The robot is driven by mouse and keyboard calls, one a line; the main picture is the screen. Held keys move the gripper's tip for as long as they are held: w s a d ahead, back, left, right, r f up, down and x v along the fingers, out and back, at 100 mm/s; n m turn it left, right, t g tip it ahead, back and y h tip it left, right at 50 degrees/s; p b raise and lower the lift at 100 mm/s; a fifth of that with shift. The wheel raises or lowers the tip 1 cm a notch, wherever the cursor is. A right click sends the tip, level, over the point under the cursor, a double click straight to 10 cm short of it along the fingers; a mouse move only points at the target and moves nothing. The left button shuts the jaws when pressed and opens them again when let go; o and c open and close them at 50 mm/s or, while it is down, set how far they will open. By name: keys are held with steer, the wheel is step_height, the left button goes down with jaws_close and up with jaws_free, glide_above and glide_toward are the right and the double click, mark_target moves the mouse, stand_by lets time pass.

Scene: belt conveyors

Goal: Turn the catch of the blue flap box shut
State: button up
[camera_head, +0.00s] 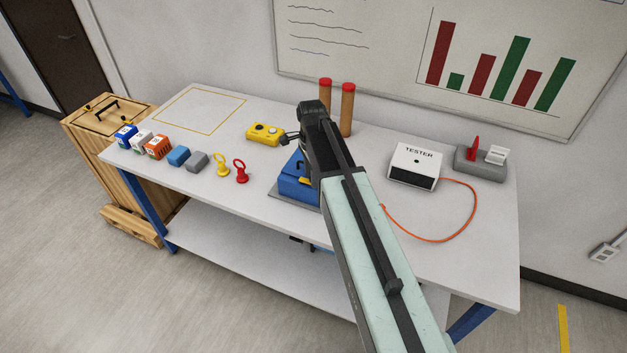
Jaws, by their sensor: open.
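The blue flap box (298,188) sits on a grey base plate near the front of the table, in the middle of the view. Its right side and part of its top are hidden behind my arm. A small dark and yellowish detail shows on its upper face; I cannot tell whether this is the catch or how it is turned. My gripper (287,138) is at the end of the dark wrist, above and slightly behind the box and apart from it. It is small in view, open, with nothing seen between the fingers.
A yellow device (264,133) stands close left of my gripper. Two red-capped brown cylinders (347,110) stand behind my wrist. A white tester (414,166) with an orange cable is at the right. Red and yellow ring-handled pieces (240,171) and several small blocks (157,147) are at the left.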

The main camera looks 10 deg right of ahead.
steer(key=shift+r, duration=0.1)
jaws_close()
steer(key=shift+d, duration=0.2)
steer(key=shift+a, duration=0.1)
steer(key=shift+n, duration=0.3)
steer(key=n, duration=0.1)
steer(key=w+n, duration=0.1)
steer(key=n, duration=0.3)
steer(key=shift+w+d, duration=0.2)
steer(key=shift+d, duration=0.1)
steer(key=shift+w+n, duration=0.35)
steer(key=shift+n, duration=0.85)
steer(key=shift+w+n, duration=0.3)
steer(key=shift+n, duration=0.9)
steer(key=shift+a, duration=0.1)
